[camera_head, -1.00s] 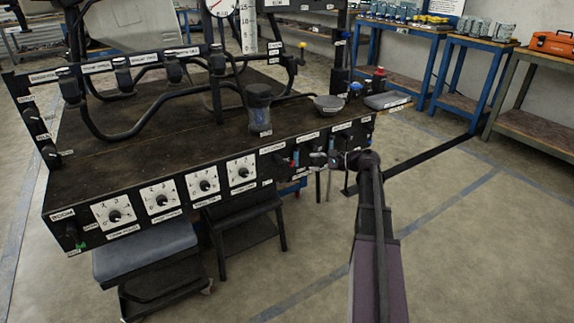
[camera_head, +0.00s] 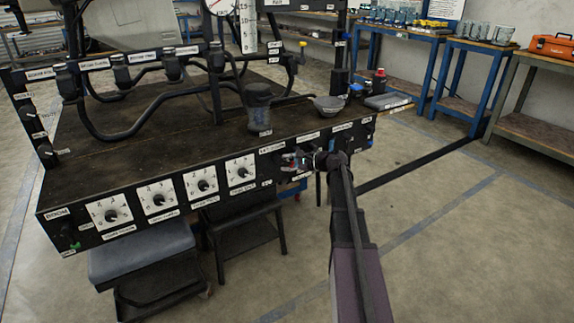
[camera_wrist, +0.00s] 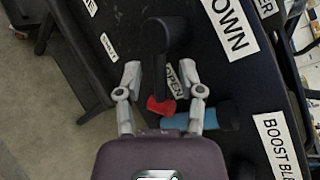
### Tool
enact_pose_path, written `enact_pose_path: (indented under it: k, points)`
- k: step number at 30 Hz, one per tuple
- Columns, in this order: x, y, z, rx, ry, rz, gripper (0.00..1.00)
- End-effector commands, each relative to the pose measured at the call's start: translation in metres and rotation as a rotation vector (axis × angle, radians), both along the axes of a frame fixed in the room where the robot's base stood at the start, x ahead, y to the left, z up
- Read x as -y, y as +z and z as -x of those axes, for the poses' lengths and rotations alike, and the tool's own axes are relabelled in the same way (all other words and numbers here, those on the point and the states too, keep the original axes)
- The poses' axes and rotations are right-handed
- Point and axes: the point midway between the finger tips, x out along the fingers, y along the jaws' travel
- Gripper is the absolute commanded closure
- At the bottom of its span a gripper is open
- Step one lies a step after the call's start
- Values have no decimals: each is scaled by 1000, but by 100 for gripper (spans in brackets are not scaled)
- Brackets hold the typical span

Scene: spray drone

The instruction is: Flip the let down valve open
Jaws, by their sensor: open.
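The let-down valve appears in the wrist view as a black lever (camera_wrist: 164,50) with a red end (camera_wrist: 160,104), beside a label ending in "DOWN" (camera_wrist: 229,25). An "OPEN" label (camera_wrist: 176,82) is partly hidden behind the lever. My gripper (camera_wrist: 159,74) is open, with one finger on each side of the lever and the red end between them; I see no clear contact. In the head view my gripper (camera_head: 297,161) is at the front panel, hiding most of the valve.
A grey stool (camera_head: 140,250) stands below. The floor to the right is open.

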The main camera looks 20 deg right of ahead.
Motion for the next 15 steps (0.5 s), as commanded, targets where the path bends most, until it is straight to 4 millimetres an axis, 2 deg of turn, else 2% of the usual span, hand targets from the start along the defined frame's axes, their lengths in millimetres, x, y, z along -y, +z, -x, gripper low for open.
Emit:
enact_pose_path:
  k: [6,7,9,12,15]
  points:
    - [0,0,0,0,0,0,50]
    - [0,0,0,0,0,0,53]
    - [0,0,0,0,0,0,74]
    - [0,0,0,0,0,0,100]
    - [0,0,0,0,0,0,100]
